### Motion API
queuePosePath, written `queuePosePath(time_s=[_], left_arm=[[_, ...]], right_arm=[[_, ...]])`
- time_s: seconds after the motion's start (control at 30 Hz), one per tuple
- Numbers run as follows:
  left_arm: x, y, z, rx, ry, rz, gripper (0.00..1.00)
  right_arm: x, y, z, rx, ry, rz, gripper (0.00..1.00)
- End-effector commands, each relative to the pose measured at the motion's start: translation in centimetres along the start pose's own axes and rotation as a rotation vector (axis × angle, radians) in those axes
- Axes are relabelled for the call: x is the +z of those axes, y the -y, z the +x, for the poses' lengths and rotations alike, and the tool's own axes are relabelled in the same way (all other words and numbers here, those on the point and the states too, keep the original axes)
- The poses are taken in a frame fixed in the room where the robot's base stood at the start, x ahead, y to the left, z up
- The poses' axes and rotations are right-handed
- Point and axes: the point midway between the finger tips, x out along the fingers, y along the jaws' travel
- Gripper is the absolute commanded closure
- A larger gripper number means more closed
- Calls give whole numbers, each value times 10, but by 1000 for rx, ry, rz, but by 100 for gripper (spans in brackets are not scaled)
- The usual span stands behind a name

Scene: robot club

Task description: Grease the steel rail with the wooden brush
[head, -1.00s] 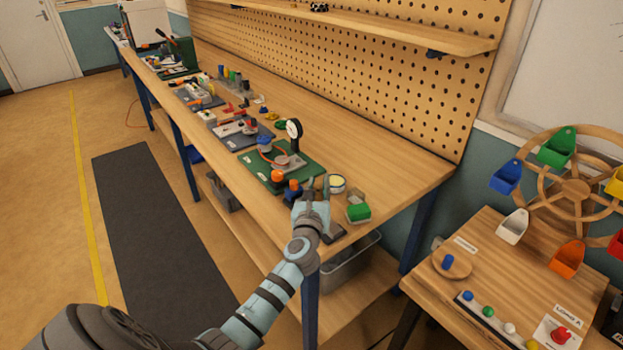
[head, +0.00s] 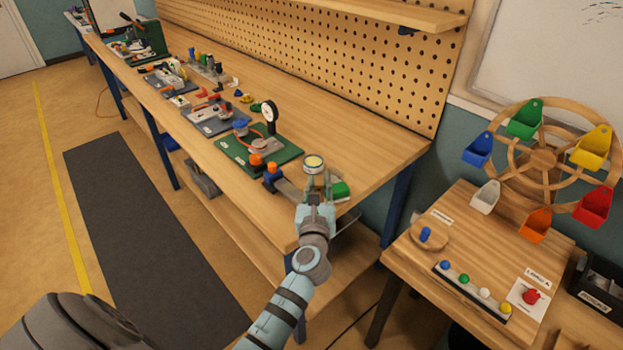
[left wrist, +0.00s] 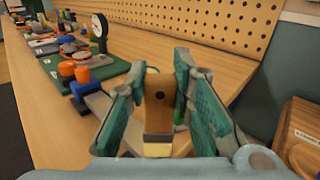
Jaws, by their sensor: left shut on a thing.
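My left gripper (head: 316,190) is shut on the wooden brush (left wrist: 160,100), whose handle with a round hole stands between the two teal fingers in the left wrist view. A metal band and pale bristles show at its lower end. In the head view the fingers hide the brush. The steel rail (head: 289,190) lies near the bench's front corner, just left of the gripper, with a blue block and orange knob (head: 271,173) at its far end. Its near part is hidden by the gripper. I cannot tell whether the brush touches it. My right gripper is out of view.
An open tin with cream contents (head: 314,162) stands just beyond the gripper. A green block (head: 341,189) is to its right. A green board with a dial gauge (head: 270,118) lies further left. The bench (head: 370,150) is clear toward the pegboard. A side table (head: 480,240) stands right.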

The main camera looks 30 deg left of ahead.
Motion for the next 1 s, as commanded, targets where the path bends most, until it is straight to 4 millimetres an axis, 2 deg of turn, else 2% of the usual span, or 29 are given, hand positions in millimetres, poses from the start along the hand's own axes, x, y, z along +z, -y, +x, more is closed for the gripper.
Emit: queuePosePath(time_s=[0.17,0.4,0.67,1.0], left_arm=[[1,0,0,0,-1,0,100],[3,-20,19,0,1,3,100],[3,-30,28,0,1,1,100],[3,-54,52,0,0,1,100]], right_arm=[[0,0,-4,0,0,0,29],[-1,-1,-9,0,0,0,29],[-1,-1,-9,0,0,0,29],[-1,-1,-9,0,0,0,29]])
